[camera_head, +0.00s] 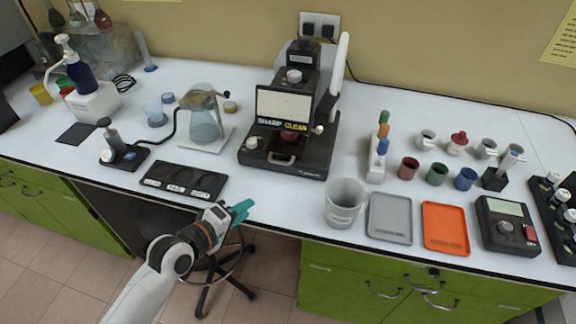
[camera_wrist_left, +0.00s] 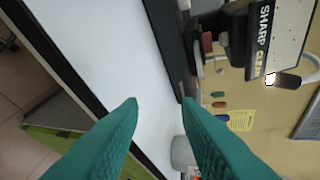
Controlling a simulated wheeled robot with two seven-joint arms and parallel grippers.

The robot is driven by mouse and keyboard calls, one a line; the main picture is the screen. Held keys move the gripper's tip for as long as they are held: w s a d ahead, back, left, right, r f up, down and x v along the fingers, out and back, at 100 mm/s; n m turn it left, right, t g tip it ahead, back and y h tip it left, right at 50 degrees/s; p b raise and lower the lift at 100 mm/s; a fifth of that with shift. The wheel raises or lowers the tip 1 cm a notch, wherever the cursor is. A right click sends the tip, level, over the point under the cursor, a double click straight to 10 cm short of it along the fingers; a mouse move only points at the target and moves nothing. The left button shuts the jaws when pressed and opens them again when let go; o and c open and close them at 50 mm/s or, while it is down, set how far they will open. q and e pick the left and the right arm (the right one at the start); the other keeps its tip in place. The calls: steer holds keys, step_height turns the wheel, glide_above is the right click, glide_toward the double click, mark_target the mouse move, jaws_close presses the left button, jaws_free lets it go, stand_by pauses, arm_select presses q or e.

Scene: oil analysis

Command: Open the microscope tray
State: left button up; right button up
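The microscope (camera_head: 290,105) is a black device at the back middle of the white bench, with a screen labelled "SHARP CLEAN". Its tray has a pale handle (camera_head: 282,160) low on the front of the base, and the tray looks closed. In the left wrist view the microscope (camera_wrist_left: 262,40) is at the upper right, turned sideways. My left gripper (camera_head: 243,211) is in front of and below the microscope, near the bench's front edge, apart from the handle. In the wrist view its green fingers (camera_wrist_left: 160,106) are spread with nothing between them. My right gripper is not in view.
A grey bucket (camera_head: 343,203) stands right of the microscope near the front edge, beside a grey tray (camera_head: 390,217) and an orange tray (camera_head: 445,228). A black labelled tray (camera_head: 183,181) lies to the left. A flask stand (camera_head: 205,122) is farther back. Bench between gripper and microscope is clear.

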arm_select(q)
steer(key=w+r+n+t+h, duration=0.1)
steer(key=w+r+n, duration=0.2)
steer(key=w+r, duration=0.1)
steer(key=x, duration=1.2)
steer(key=shift+d+r, duration=0.3)
steer(key=shift+r, duration=0.05)
steer(key=shift+s, duration=0.1)
jaws_close()
